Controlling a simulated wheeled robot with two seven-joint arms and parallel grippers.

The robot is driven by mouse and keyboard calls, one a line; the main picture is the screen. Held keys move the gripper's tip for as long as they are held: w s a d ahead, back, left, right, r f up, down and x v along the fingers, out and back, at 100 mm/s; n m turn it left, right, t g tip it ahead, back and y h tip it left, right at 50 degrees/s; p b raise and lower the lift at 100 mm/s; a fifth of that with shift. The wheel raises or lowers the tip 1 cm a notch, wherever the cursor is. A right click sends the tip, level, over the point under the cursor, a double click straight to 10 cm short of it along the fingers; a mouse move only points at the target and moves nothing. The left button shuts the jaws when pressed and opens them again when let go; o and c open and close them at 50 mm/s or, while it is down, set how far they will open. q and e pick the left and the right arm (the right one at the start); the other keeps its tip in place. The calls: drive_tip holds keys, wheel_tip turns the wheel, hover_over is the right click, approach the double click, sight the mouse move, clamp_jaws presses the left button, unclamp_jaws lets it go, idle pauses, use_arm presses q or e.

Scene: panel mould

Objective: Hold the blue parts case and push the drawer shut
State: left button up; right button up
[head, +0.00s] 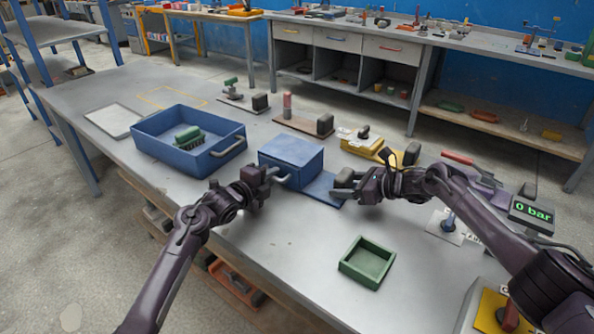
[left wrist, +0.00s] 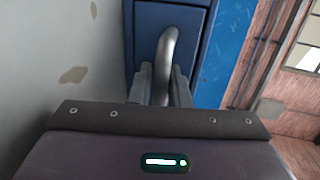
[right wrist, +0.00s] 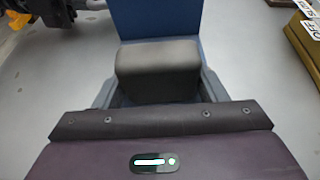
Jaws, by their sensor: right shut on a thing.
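The blue parts case (head: 291,153) stands on the grey table, with a blue base plate (head: 322,186) reaching out to its right. Its drawer front faces my left gripper and carries a curved metal handle (left wrist: 167,55). The drawer front looks about flush with the case; a small gap cannot be ruled out. My left gripper (head: 268,178) is at the handle, its fingers apart on either side of it. My right gripper (head: 346,186) is shut on a dark grey grip block (right wrist: 158,70) on the base plate.
A blue bin (head: 188,148) with a green brush (head: 189,136) stands left of the case. A green tray (head: 367,262) lies in front, a yellow block (head: 370,150) behind right.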

drive_tip(key=shift+a, duration=0.1)
use_arm(q)
drive_tip(key=v, duration=1.2)
idle(0.4)
use_arm(e)
drive_tip(key=o, duration=1.4)
drive_tip(key=shift+c, duration=0.2)
